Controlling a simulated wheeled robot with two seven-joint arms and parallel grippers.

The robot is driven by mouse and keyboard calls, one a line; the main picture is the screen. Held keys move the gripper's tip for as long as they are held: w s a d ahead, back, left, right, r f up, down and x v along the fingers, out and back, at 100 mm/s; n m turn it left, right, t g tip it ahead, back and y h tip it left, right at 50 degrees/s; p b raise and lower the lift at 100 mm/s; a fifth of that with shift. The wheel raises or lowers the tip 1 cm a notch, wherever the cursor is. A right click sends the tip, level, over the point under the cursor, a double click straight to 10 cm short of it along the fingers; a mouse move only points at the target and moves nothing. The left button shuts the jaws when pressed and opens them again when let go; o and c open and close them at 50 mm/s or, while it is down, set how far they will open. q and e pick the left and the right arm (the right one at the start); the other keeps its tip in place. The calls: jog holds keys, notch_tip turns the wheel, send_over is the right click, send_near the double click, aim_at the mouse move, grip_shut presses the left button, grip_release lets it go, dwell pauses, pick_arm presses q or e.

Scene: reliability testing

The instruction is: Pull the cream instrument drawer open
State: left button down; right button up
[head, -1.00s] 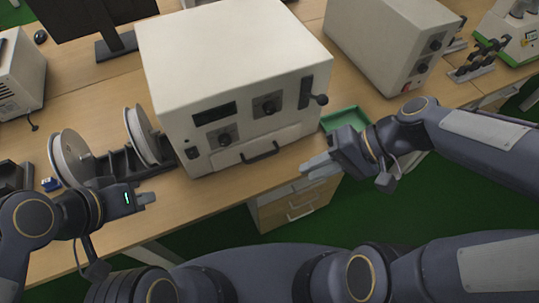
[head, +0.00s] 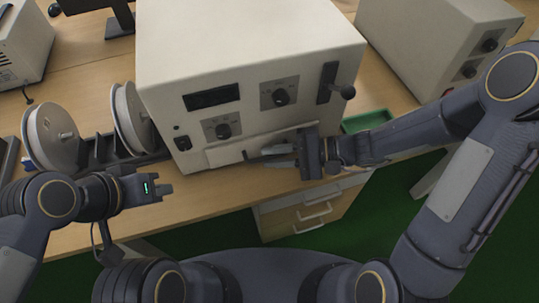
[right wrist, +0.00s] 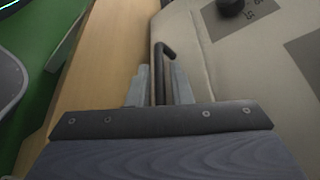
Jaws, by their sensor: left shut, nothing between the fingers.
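The cream instrument box (head: 250,60) stands on the wooden bench, with the cream drawer front (head: 225,155) low on its face, looking flush with it. The drawer's dark bar handle (head: 252,157) is partly hidden by my right gripper (head: 272,155). In the right wrist view the handle (right wrist: 161,70) lies between the two fingers of my right gripper (right wrist: 160,88), with a gap on each side. That gripper is open around the handle. My left gripper (head: 166,188) is shut and empty, in front of the bench edge, left of the drawer.
A rack with two reels (head: 130,118) stands left of the instrument. A green tray (head: 367,121) lies to its right, partly behind my right arm. A second cream instrument (head: 430,40) stands at the back right. A drawer cabinet (head: 310,212) is under the bench.

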jog(key=shift+a+f, duration=0.15)
jog(key=shift+a, duration=0.55)
grip_shut()
pick_arm(q)
jog(key=shift+f, duration=0.1)
